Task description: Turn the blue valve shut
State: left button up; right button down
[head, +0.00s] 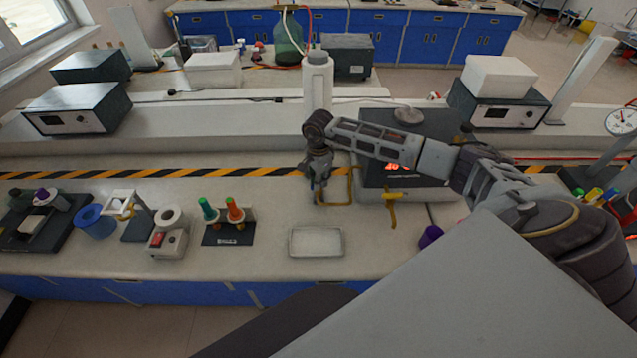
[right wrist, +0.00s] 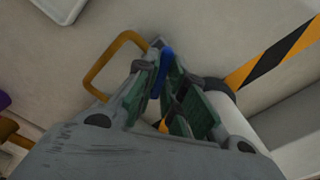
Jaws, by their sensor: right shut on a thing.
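My right gripper (head: 318,198) points down at the bench, left of a grey box with a red display. In the right wrist view its dark green fingers (right wrist: 160,85) are closed around a narrow blue handle (right wrist: 166,62), which I take to be the blue valve. A brass-coloured pipe loop (right wrist: 98,68) bends out beside the fingers, and it also shows in the head view (head: 350,186). The valve's body is mostly hidden by the gripper, so I cannot tell how far it is turned. My left gripper is not in view.
A yellow-handled valve (head: 392,195) stands right of the gripper, in front of the display box (head: 375,172). A white bottle (head: 318,80) stands behind. A shallow white tray (head: 316,242) and a stand with green and orange stoppers (head: 228,238) lie nearer. Bare bench surrounds the tray.

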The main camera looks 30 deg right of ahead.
jog(key=m+b, duration=0.1)
jog(key=m, duration=0.2)
jog(key=shift+m+b, duration=0.7)
jog(key=shift+m, duration=0.8)
jog(key=c, duration=1.5)
grip_release()
jog(key=shift+r, duration=0.15)
notch_tip(320, 180, up, 12)
jog(key=shift+f, duration=0.2)
